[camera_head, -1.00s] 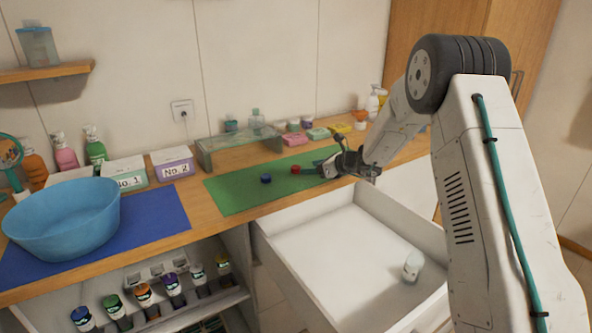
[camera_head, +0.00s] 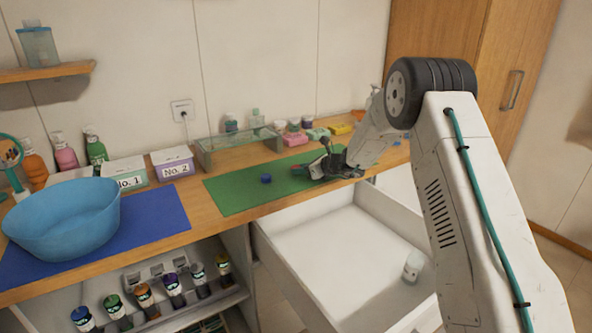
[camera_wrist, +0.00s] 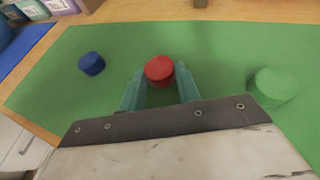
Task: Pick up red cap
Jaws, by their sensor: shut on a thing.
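The red cap (camera_wrist: 159,70) sits between the tips of my gripper (camera_wrist: 160,88) in the wrist view, with a finger on each side of it. My gripper is shut on it, low over the green mat (camera_wrist: 215,45). A green cap (camera_wrist: 273,85) is on the mat to the right in the wrist view.
An open white drawer (camera_head: 320,250) sticks out below the counter, with a white jar (camera_head: 413,266) in it. A blue bowl (camera_head: 62,225) stands at the left. A clear bin (camera_head: 235,147) and several small items line the back.

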